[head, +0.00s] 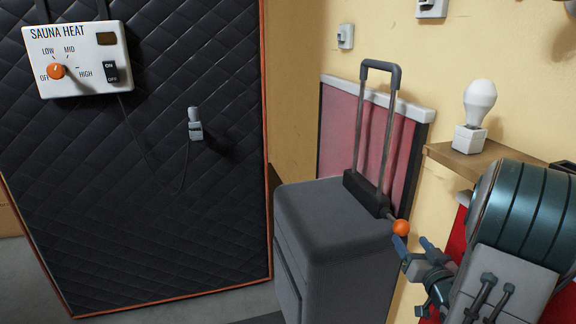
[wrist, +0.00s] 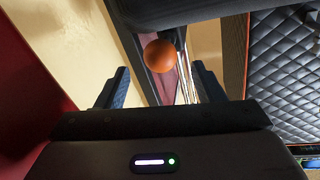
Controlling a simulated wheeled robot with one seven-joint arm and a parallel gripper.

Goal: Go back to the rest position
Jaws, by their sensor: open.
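My gripper (head: 413,244) is at the lower right of the head view, beside the grey suitcase (head: 335,228). Its two blue-padded fingers are apart. In the wrist view my gripper (wrist: 160,88) is open, with nothing between the fingertips. An orange ball-shaped knob (head: 401,228) sits just beyond the fingers, by the foot of the suitcase's pull handle (head: 378,130). The knob also shows in the wrist view (wrist: 160,56), ahead of the gap between the fingers. Whether a finger touches it cannot be told.
A black quilted panel (head: 130,200) with a sauna heat box (head: 75,58) stands at the left. A wooden shelf (head: 455,157) with a white bulb (head: 479,102) is on the wall close to my arm. Grey floor (head: 25,270) shows at the lower left.

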